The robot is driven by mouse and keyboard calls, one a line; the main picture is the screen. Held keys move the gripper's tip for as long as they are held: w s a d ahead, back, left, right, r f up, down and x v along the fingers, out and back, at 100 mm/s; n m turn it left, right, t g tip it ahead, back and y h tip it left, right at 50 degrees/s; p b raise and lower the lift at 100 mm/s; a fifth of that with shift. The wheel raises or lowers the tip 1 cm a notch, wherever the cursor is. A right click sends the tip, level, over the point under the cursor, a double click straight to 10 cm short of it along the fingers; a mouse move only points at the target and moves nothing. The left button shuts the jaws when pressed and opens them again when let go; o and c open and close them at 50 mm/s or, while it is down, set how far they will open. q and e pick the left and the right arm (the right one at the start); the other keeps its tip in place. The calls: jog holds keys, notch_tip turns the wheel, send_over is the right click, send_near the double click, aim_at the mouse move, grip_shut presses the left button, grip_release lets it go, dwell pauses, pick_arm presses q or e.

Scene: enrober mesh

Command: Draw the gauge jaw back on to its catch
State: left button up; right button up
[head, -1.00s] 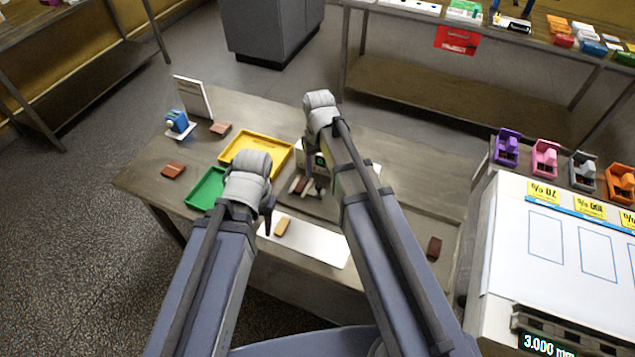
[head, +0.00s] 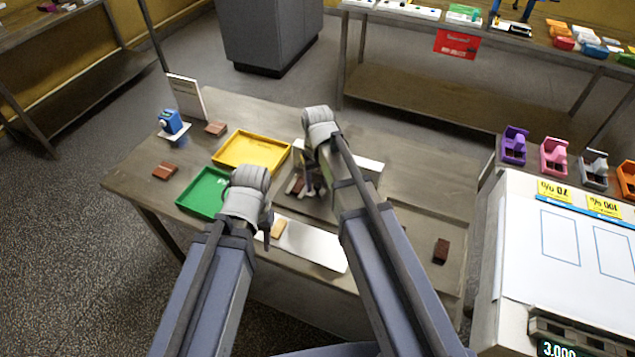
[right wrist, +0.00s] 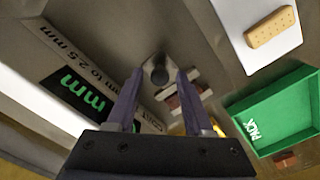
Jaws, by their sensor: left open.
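The gauge (head: 370,170) stands in the middle of the table, partly hidden by my right arm. In the right wrist view its display (right wrist: 85,95) reads "mm". A dark round knob (right wrist: 159,72) lies between and just beyond the fingertips of my right gripper (right wrist: 159,75), which is open; contact cannot be told. Pale jaw bars (right wrist: 182,77) lie beside the knob, with a brown piece (right wrist: 185,100) by them. My left gripper (head: 267,232) is open above the white mat (head: 315,247), close to a tan biscuit (head: 278,228). The catch cannot be made out.
A green tray (head: 190,197) and a yellow tray (head: 232,158) lie left of the gauge. Brown pieces (head: 164,171) lie loose on the table, with a blue device (head: 171,121) and a sign (head: 186,95) behind.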

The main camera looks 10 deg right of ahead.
grip_shut()
dwell(0.9)
jog(key=shift+d, duration=0.1)
